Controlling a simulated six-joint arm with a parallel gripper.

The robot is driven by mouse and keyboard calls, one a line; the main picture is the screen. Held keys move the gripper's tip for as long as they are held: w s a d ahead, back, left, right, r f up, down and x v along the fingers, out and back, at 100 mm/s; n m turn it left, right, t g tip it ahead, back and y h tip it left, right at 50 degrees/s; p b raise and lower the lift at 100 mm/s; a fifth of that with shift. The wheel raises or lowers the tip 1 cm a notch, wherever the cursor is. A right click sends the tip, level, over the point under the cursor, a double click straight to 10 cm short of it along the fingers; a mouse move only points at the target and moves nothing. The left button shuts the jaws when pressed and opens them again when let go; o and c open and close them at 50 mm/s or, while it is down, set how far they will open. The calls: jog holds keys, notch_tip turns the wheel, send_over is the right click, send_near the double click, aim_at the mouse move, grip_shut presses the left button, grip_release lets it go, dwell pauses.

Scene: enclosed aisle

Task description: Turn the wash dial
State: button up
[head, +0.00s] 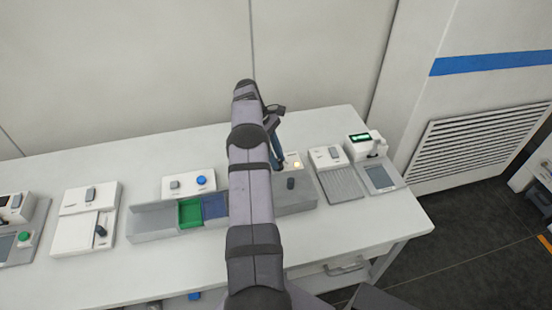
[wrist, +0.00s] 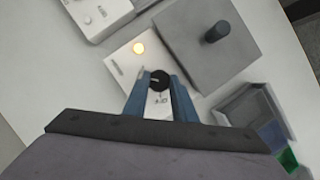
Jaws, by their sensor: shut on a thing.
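The wash dial (wrist: 158,79) is a round black knob on a white panel (wrist: 122,64) with a lit yellow lamp (wrist: 138,48). My gripper (wrist: 158,84) has its two blue fingers on either side of the dial and is shut on it. Small printed marks show on the panel near the dial, too small to read. In the head view my gripper (head: 276,150) reaches down to the panel behind my arm. The lamp (head: 296,165) shows there, but the dial is hidden.
A grey block with a dark knob (head: 291,183) adjoins the panel. Green (head: 190,212) and blue (head: 214,206) bins sit left of my arm. A white unit with a blue button (head: 201,180) stands behind them.

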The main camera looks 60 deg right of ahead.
jog(key=shift+m, duration=0.4)
jog(key=o, duration=1)
jog(key=shift+o, duration=0.2)
jog(key=shift+r, duration=0.15)
notch_tip(320, 180, up, 10)
dwell(0.3)
